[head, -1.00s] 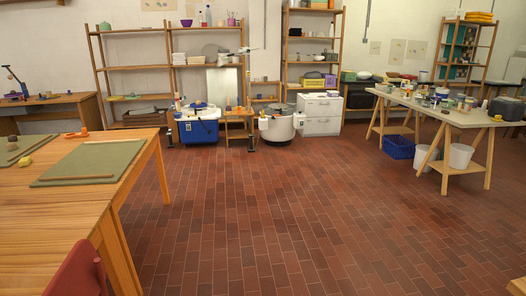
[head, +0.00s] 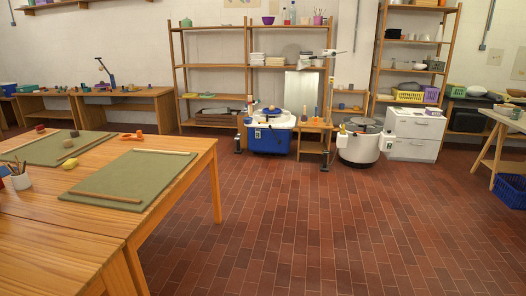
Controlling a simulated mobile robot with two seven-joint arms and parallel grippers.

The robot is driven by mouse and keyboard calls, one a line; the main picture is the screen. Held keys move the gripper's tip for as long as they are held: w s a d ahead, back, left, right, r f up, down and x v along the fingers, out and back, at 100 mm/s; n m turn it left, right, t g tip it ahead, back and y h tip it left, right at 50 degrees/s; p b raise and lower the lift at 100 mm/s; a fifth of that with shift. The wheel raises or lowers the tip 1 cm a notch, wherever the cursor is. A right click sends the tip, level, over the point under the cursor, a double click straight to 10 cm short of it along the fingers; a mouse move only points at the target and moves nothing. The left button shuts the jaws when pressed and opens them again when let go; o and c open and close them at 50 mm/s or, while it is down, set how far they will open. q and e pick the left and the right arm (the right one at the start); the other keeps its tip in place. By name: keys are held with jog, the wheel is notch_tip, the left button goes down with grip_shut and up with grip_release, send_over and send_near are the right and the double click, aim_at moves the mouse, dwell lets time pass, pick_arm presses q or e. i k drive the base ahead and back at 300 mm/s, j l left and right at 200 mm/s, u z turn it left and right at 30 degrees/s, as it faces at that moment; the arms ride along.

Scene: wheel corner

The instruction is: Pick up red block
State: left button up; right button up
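A small dark red block (head: 40,128) sits at the far edge of a green mat (head: 42,150) on the wooden table at the left. It is small in the picture, so its exact shape is hard to tell. A brownish lump (head: 74,133) sits to its right on the same mat. Neither of my grippers is in view.
The brick floor (head: 330,235) right of the table is clear.

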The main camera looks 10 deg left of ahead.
aim_at(41, 129)
jog(key=i+l+u, duration=0.2)
jog(key=i, duration=1.5)
jog(key=i+j+u, duration=0.2)
jog(key=i, duration=1.45)
jog(key=i+z, duration=0.25)
jog(key=i, duration=1.45)
jog(key=i+u, duration=0.2)
jog(key=i, duration=0.3)
jog(key=i+l+u, duration=0.15)
jog(key=i, duration=0.4)
jog(key=i+l+u, duration=0.2)
jog(key=i, duration=0.3)
jog(key=i+j+u, duration=0.15)
jog(key=i+u, duration=0.55)
jog(key=u, duration=0.2)
jog(key=i+l+u, duration=0.1)
jog(key=i+u, duration=0.55)
jog(key=u, duration=0.2)
jog(key=i+u, duration=0.2)
jog(key=u, duration=0.2)
jog(key=i+u, duration=0.2)
jog(key=u, duration=0.15)
jog(key=i+l+u, duration=0.1)
jog(key=u, duration=0.3)
jog(key=i+l+u, duration=0.25)
jog(key=i+u, duration=0.25)
